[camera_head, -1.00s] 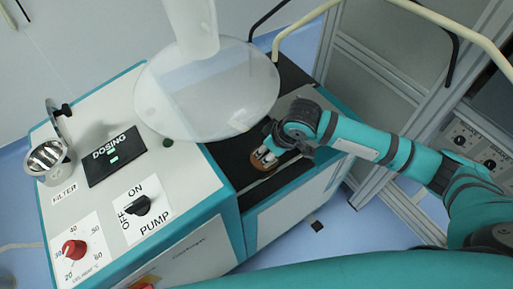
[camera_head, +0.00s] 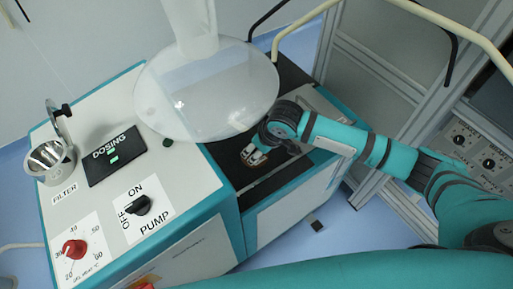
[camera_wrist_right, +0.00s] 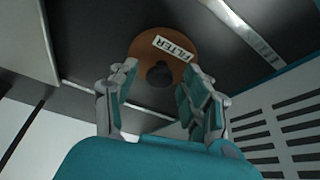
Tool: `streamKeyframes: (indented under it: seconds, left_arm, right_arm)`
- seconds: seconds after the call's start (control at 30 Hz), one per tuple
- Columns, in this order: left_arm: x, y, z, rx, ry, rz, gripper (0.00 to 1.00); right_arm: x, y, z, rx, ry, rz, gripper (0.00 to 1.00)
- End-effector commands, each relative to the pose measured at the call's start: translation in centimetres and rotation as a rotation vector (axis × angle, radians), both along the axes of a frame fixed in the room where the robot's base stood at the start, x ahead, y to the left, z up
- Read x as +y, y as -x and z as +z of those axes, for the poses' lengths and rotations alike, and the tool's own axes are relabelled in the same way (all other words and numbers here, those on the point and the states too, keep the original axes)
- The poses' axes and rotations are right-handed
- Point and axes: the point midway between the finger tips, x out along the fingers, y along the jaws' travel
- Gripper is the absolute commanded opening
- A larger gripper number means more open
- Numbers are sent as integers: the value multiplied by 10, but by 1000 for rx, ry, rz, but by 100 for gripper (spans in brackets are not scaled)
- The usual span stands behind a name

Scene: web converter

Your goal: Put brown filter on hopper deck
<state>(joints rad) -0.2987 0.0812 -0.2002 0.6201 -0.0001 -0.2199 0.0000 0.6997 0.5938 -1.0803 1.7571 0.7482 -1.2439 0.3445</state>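The brown filter (camera_wrist_right: 148,38) is a flat ring with a white "FILTER" label and a dark round centre in the right wrist view. My right gripper (camera_wrist_right: 161,70) has one finger at each side of it and appears shut on its edges. In the head view, the right gripper (camera_head: 254,155) is low over the dark hopper deck (camera_head: 272,185), beside the clear hopper. Only a little brown shows there; whether the filter touches the deck is unclear. My left gripper is not in view.
The clear hopper (camera_head: 205,95) overhangs the deck close left of my gripper. The white control panel (camera_head: 185,185) with a metal filter cup (camera_head: 50,158) is farther left. Pale rails (camera_head: 300,22) stand behind. Bare dark deck shows in front.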

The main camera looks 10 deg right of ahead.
Motion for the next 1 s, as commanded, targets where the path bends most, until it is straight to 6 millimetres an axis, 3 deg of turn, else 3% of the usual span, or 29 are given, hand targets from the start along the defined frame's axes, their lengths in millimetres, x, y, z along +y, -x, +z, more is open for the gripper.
streamKeyframes:
  seconds: [0.33,0.57,0.6,1.0]
  left_arm:
    - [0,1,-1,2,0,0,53]
    - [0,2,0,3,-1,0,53]
    - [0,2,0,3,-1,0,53]
    - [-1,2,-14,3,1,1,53]
  right_arm:
    - [-1,0,5,-1,1,0,50]
    - [-9,12,41,-4,-1,1,50]
    - [-12,15,50,-3,0,1,50]
    - [-68,91,47,1,3,-1,50]
